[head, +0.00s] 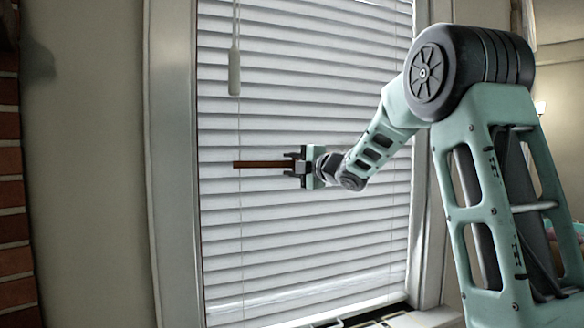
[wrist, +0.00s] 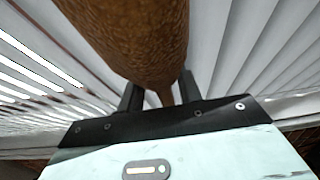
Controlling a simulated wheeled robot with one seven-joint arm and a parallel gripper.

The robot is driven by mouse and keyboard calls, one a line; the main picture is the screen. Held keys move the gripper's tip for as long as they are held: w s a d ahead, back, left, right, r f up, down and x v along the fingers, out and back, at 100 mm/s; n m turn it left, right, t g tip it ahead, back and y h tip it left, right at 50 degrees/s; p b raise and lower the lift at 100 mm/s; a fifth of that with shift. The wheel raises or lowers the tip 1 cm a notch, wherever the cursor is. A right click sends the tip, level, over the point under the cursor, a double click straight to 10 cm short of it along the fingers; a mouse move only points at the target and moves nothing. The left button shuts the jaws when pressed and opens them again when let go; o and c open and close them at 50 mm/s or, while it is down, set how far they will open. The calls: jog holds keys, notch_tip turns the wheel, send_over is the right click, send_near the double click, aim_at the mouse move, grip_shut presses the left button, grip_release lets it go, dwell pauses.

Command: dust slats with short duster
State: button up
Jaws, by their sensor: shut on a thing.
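The short duster (head: 258,164) shows as a thin brown rod in the head view, level and pointing left in front of the white slats (head: 300,235) of the window blind. My gripper (head: 291,164) is shut on its right end. In the wrist view the duster (wrist: 135,35) is large, brown and rough-textured, narrowing to a thin end between the fingers of my gripper (wrist: 160,92). The slats (wrist: 235,60) are close behind it on both sides. I cannot tell whether the duster touches them.
A pull cord with a pale handle (head: 234,72) hangs before the blind at upper left. The white window frame (head: 172,150) borders the blind on the left. Brickwork (head: 12,190) stands at the far left edge. A lamp (head: 540,107) glows at far right.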

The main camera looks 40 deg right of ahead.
jog(key=shift+s+d+p, duration=0.1)
jog(key=shift+s+d, duration=0.25)
jog(key=shift+d, duration=0.8)
jog(key=shift+s+d+p, duration=0.15)
jog(key=shift+s+d, duration=0.2)
jog(key=shift+d, duration=0.85)
jog(key=shift+s+d+p, duration=0.1)
jog(key=shift+s+d, duration=0.25)
jog(key=shift+d, duration=0.8)
jog(key=shift+s+d+p, duration=0.8)
jog(key=shift+s+d, duration=0.9)
jog(key=shift+d, duration=5.15)
jog(key=shift+w+a+r+b, duration=0.4)
jog(key=shift+w+a+b, duration=0.15)
jog(key=shift+a, duration=1.2)
jog(key=shift+w+a+r+b, duration=0.4)
jog(key=shift+a+b, duration=0.15)
jog(key=shift+a, duration=1.2)
jog(key=shift+w+a+r+b, duration=0.35)
jog(key=shift+w+a+b, duration=0.2)
jog(key=shift+a, duration=1.2)
jog(key=shift+w+a+b, duration=0.4)
jog(key=shift+a+b, duration=0.2)
jog(key=shift+a, duration=1.1)
jog(key=shift+w+a+b, duration=0.45)
jog(key=shift+a+b, duration=0.2)
jog(key=shift+a, duration=1.05)
jog(key=shift+w+a+b, duration=0.4)
jog(key=shift+a+b, duration=0.2)
jog(key=shift+a, duration=1.1)
